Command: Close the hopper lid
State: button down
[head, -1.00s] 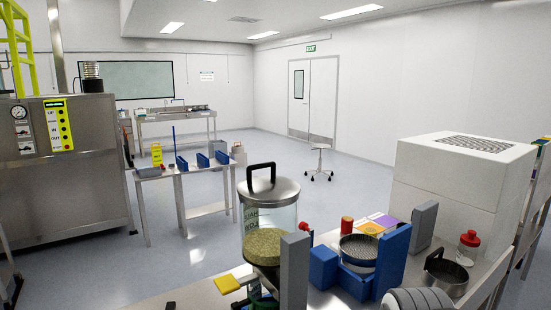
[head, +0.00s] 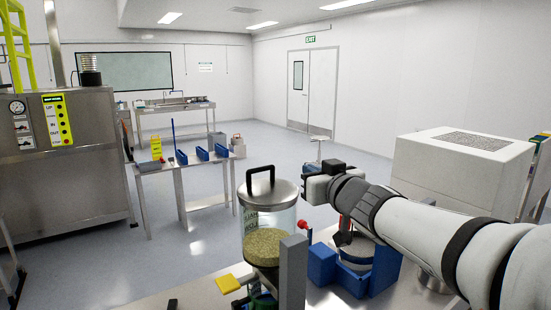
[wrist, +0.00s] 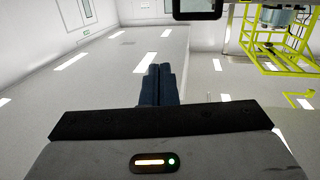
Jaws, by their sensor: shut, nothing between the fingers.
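The hopper (head: 268,240) is a clear cylinder partly filled with green-brown granules, standing at the front of the near bench in the head view. Its round metal lid (head: 280,196) with a black loop handle (head: 260,176) lies across the top, looking roughly level. I cannot tell whether it is fully seated or latched. My gripper (head: 310,184) is just right of the lid, about level with the handle and apart from it in the picture. Its dark fingers show together and empty in the wrist view (wrist: 157,72). The hopper is not recognisable in the wrist view.
A blue fixture (head: 323,264) with a round pan stands right of the hopper, partly behind my arm. A grey upright block (head: 292,273) stands in front of the hopper. A yellow piece (head: 228,283) is at its lower left. A white box unit (head: 460,180) stands at the right.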

jog(key=a+r+n+g+y, duration=0.1)
jog(key=a+r+n+y, duration=0.1)
jog(key=a+y, duration=0.2)
jog(key=p, duration=0.2)
send_over(266, 187)
jog(key=shift+s+d+f, duration=0.15)
jog(key=shift+s+f, duration=0.05)
jog(key=shift+f, duration=0.3)
jog(key=shift+s+d+f, duration=0.15)
jog(key=shift+s+f, duration=0.05)
jog(key=shift+f, duration=0.3)
jog(key=shift+w+f, duration=0.1)
jog(key=shift+f, duration=0.5)
jog(key=shift+w+a+f+b, duration=0.15)
jog(key=shift+w+f+b, duration=0.05)
jog(key=shift+f+b, duration=0.3)
jog(key=shift+w+a+f+b, duration=0.15)
jog(key=shift+w+f+b, duration=0.05)
jog(key=shift+f+b, duration=0.25)
